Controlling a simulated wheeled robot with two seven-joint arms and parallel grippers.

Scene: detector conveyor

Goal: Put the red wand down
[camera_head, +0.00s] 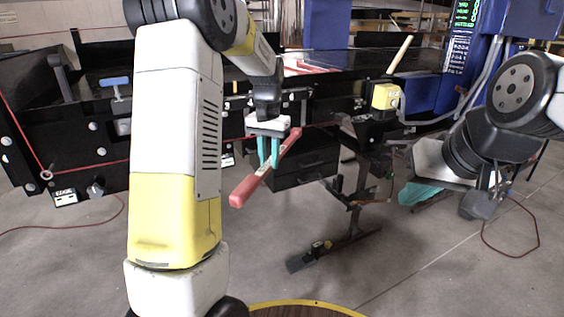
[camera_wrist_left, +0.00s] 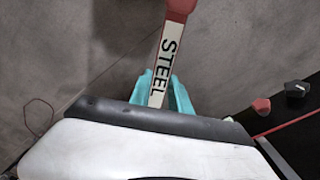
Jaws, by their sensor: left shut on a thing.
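The red wand (camera_head: 248,187) is a long bar with red ends, held in the air in front of the conveyor. It slants from lower left to upper right in the head view. In the left wrist view its pale side (camera_wrist_left: 166,58) reads STEEL, with a red end at the top. My left gripper (camera_head: 268,162) is shut on the wand near its middle, teal fingers on either side of it. My right gripper (camera_head: 474,182) is at the right, its teal fingers spread apart, with nothing seen between them. Its palm is partly hidden by the wrist.
The black conveyor frame (camera_head: 75,150) runs across behind the wand, with knobs and a red cord along it. A yellow box (camera_head: 385,96) with a pale stick above it stands at its edge. A metal leg (camera_head: 345,243) stands on the grey floor below.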

